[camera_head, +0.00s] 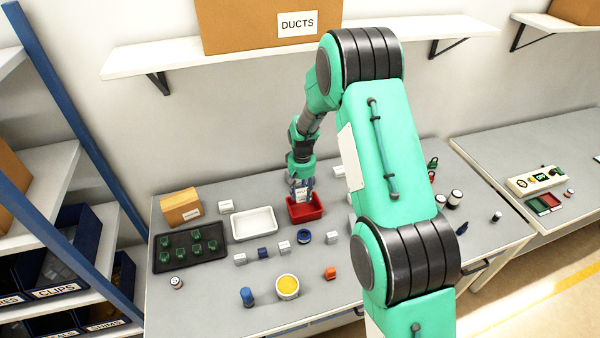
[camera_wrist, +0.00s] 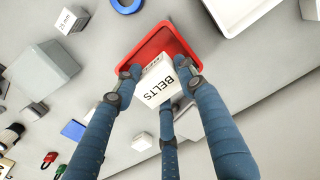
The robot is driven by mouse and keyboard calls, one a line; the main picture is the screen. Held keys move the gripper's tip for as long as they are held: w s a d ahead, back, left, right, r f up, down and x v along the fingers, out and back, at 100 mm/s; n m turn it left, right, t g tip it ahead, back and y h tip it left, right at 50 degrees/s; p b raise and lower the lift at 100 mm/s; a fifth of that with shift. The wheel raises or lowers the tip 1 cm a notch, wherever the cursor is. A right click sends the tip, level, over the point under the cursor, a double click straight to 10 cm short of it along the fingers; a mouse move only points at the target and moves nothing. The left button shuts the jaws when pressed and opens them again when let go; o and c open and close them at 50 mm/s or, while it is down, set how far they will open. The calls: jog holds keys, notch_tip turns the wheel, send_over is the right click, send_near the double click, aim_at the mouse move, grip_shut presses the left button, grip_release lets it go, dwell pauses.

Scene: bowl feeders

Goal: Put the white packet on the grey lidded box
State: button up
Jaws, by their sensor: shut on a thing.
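The white packet, labelled BELTS, (camera_wrist: 155,87) is held between the fingers of my gripper (camera_wrist: 161,80) in the wrist view. It is over the red tray (camera_wrist: 143,47); I cannot tell whether it touches the tray. In the head view my gripper (camera_head: 301,188) is at the red tray (camera_head: 307,213), with a little white showing between the fingers. The grey lidded box (camera_wrist: 43,74) stands on the bench to the left of the tray in the wrist view. In the head view my arm mostly hides that area.
A white tray (camera_head: 235,232) is left of the red tray. A blue ring (camera_head: 304,237) and small white boxes (camera_head: 333,237) lie in front. A yellow-topped round tub (camera_head: 287,287) is near the front edge. A shelf (camera_head: 175,58) with a DUCTS carton overhangs behind.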

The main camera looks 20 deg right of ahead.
jog(key=shift+w+d, duration=0.1)
jog(key=shift+d, duration=0.3)
jog(key=w, duration=0.5)
jog(key=w+f, duration=0.1)
jog(key=w, duration=0.4)
jog(key=w+d+p, duration=0.1)
jog(key=w, duration=0.5)
jog(key=shift+f, duration=0.25)
jog(key=shift+f, duration=1.75)
jog(key=shift+f, duration=0.15)
